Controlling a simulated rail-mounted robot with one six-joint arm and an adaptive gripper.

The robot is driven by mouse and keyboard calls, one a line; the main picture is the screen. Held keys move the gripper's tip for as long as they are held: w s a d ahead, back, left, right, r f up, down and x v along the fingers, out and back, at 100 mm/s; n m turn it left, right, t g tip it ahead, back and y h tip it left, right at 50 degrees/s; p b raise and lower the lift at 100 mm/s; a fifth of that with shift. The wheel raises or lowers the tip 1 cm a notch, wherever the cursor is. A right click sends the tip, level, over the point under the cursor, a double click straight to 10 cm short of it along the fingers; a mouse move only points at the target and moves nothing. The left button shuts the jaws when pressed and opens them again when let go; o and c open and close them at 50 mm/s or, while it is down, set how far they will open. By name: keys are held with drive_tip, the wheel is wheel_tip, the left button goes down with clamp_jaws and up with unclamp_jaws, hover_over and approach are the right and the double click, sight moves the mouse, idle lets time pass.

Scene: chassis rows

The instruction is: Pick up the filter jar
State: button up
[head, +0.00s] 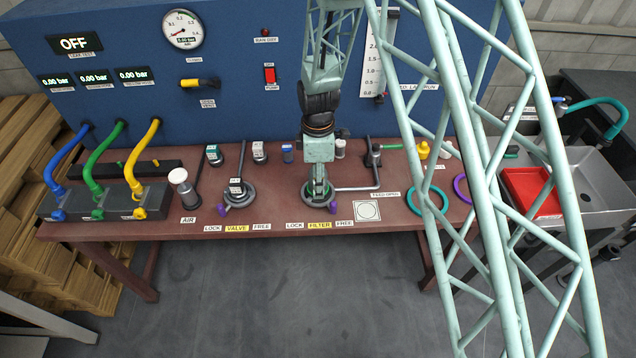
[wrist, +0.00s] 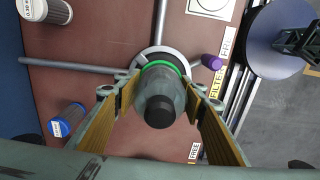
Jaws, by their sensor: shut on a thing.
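The filter jar (wrist: 160,98) is grey-green with a dark round end facing the wrist camera. It sits at the filter station, in a grey ring collar (wrist: 187,62) with a bright green ring around it. My gripper (wrist: 154,88) has one padded finger on each side of the jar and is shut on it. In the head view my gripper (head: 318,186) reaches straight down over the collar behind the FILTER label (head: 320,225) and hides most of the jar. The collar's purple knob (wrist: 211,61) points toward the FREE label.
The valve collar (head: 238,194) stands to the left, with small canisters (head: 259,152) behind it. Teal and purple rings and a red tray (head: 530,190) lie farther right.

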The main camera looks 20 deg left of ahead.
drive_tip(key=shift+r, duration=4.8)
drive_tip(key=shift+s, duration=0.1)
